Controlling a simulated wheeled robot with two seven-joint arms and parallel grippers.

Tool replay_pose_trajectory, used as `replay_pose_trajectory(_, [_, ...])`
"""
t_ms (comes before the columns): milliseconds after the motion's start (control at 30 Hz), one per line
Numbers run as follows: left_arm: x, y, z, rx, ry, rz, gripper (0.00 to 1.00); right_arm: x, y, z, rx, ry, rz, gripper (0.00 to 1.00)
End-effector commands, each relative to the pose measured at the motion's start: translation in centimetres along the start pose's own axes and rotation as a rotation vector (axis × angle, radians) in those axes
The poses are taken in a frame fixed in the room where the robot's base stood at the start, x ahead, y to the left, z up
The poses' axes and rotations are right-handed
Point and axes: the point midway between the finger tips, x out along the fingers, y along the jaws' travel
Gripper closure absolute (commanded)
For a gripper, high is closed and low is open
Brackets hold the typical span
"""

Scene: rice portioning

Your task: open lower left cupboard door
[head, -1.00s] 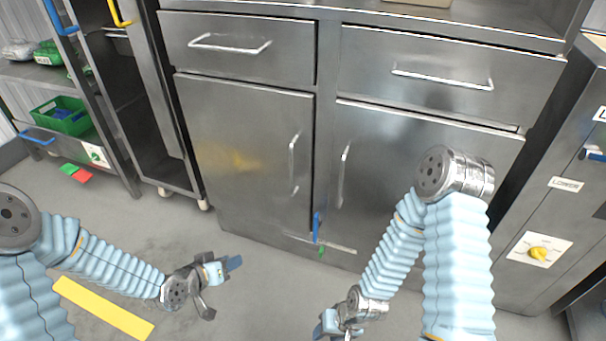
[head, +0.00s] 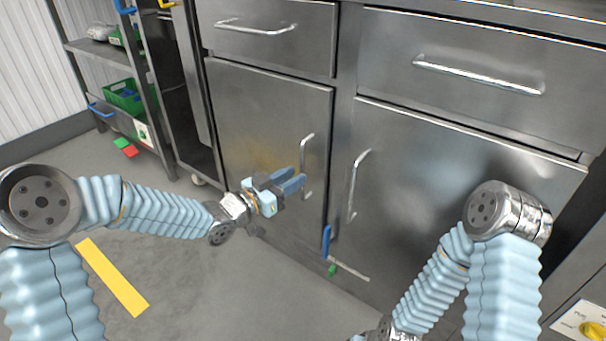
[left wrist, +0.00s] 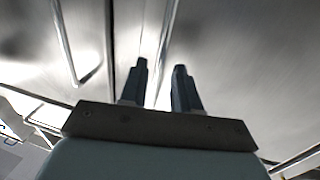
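The lower left cupboard door (head: 262,130) is a shut grey steel panel with a vertical bar handle (head: 303,150) near its right edge. My left gripper (head: 297,184) is open, its blue fingers pointing right at the lower part of that handle. In the left wrist view the two fingers (left wrist: 160,88) stand apart, and a handle bar (left wrist: 165,50) shows between them beyond the tips. I cannot tell whether they touch it. My right arm (head: 430,285) runs down out of the head view; its fingers are hidden below the bottom edge.
The lower right door (head: 440,190) is shut, with its own vertical handle (head: 355,185) close by. Drawers (head: 270,40) sit above. A blue-handled tool (head: 327,241) is low in front of the cupboard. A shelf rack with a green crate (head: 125,96) stands left.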

Motion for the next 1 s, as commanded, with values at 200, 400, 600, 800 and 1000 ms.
replay_pose_trajectory(200, [3.2,0.0,0.1,-0.001,0.001,0.000,0.69,0.3,0.1,0.0,0.000,0.001,0.000,0.57])
replay_pose_trajectory(400, [4.0,0.0,0.1,-0.001,-0.001,0.000,0.69,0.4,0.1,0.0,0.000,0.001,0.000,0.57])
replay_pose_trajectory(600, [3.9,0.0,0.0,-0.001,-0.001,-0.001,0.70,0.3,0.1,0.0,0.000,0.001,0.000,0.57])
replay_pose_trajectory(800, [3.9,0.0,0.0,-0.001,-0.001,-0.001,1.00,0.3,0.1,0.0,0.000,0.001,0.000,0.57])
replay_pose_trajectory(1000, [3.9,0.0,0.0,-0.001,-0.001,-0.001,1.00,0.3,0.1,0.0,0.000,0.001,0.000,0.57])
